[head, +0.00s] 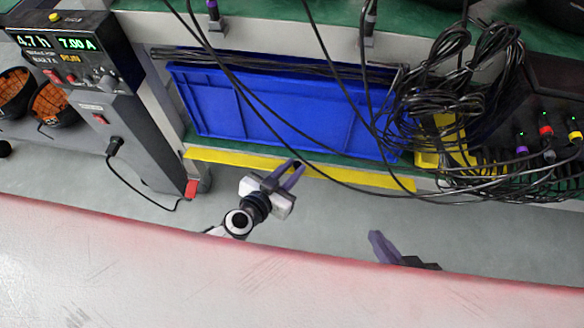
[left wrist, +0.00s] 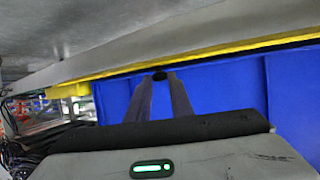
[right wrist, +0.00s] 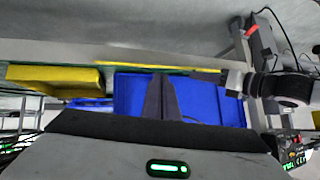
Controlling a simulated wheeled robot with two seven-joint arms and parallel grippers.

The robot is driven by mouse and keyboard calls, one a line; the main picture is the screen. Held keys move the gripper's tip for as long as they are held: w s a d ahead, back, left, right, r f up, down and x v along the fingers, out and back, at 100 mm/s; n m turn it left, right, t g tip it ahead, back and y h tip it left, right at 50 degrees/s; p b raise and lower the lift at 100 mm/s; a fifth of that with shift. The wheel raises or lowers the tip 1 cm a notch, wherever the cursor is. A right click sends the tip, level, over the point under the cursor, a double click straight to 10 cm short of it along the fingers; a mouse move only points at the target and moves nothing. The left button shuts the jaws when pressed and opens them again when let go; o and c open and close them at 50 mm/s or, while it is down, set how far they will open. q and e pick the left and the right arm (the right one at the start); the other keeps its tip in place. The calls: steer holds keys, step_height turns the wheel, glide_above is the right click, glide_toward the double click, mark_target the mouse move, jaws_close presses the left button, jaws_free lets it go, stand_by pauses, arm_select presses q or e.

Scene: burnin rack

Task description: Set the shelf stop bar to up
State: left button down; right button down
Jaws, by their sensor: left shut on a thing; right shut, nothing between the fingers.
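The shelf stop bar appears to be the long yellow bar (head: 350,178) low along the shelf's front edge, below and in front of the blue bin (head: 260,115). It also shows in the left wrist view (left wrist: 215,52) and the right wrist view (right wrist: 150,63). My left gripper (head: 296,167) is at the middle of the bar. Its fingers are closed around a small dark knob (left wrist: 160,76) at the bar, mostly hidden by the fingertips. My right gripper (head: 376,238) is shut and empty, apart from the bar on the near side, with its fingers together in the right wrist view (right wrist: 160,85).
Black cables hang across the bin, with a tangled bundle (head: 440,90) at its right. A yellow block (head: 435,140) sits beside the bin. A grey control unit (head: 75,50) with a display stands at left. A pale red-edged surface (head: 250,285) fills the foreground.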

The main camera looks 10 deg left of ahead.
mark_target(293, 167)
arm_select(q)
steer(key=shift+a+r+p, duration=0.1)
steer(key=shift+p, duration=0.25)
arm_select(e)
steer(key=shift+r, duration=0.15)
